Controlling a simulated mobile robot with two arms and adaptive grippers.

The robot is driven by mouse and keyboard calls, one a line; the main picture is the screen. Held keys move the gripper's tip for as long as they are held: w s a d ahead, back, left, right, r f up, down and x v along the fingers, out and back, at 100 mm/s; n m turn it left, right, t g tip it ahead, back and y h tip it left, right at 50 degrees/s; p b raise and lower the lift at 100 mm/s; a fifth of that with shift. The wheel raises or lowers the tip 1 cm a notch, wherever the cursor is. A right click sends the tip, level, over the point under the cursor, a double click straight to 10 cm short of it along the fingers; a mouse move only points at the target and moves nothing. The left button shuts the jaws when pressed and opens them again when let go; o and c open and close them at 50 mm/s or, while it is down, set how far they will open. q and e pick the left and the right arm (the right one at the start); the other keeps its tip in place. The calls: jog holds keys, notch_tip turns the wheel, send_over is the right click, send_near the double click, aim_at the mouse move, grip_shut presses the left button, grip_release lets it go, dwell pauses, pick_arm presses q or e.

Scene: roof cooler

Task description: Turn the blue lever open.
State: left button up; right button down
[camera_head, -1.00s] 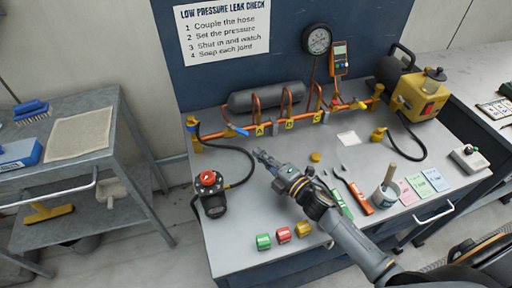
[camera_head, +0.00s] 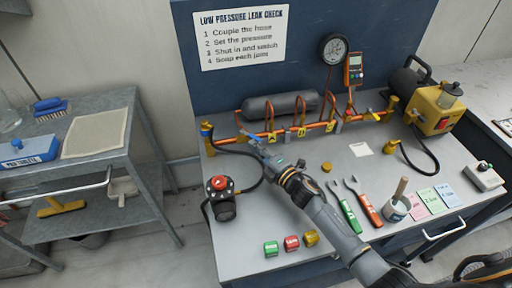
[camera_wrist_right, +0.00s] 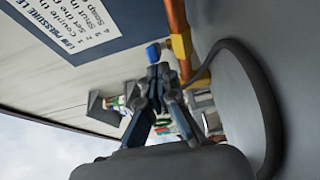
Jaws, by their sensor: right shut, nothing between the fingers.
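The blue lever (camera_head: 248,133) sticks out from the left part of the orange pipe (camera_head: 290,132) on the bench. My right gripper (camera_head: 257,143) is shut and empty, with its tips right at the lever's free end. Contact cannot be told. In the right wrist view my shut fingers (camera_wrist_right: 158,73) point at a blue piece (camera_wrist_right: 153,53) just past the tips, beside a yellow fitting (camera_wrist_right: 183,55). Whether that piece is the lever's end or the blue top of the end fitting is unclear. My left gripper is not in view.
A black hose (camera_head: 262,178) curves to a dark device with a red top (camera_head: 219,184) left of my arm. A grey tank (camera_head: 280,105) and a gauge (camera_head: 332,49) stand behind the pipe. Colored blocks (camera_head: 291,243) and wrenches (camera_head: 366,203) lie near the front.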

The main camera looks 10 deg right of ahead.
jog(key=shift+d, duration=0.1)
jog(key=shift+w+d+n+g+y, duration=0.1)
jog(key=shift+d+n+g+y, duration=0.15)
jog(key=shift+n+y, duration=0.2)
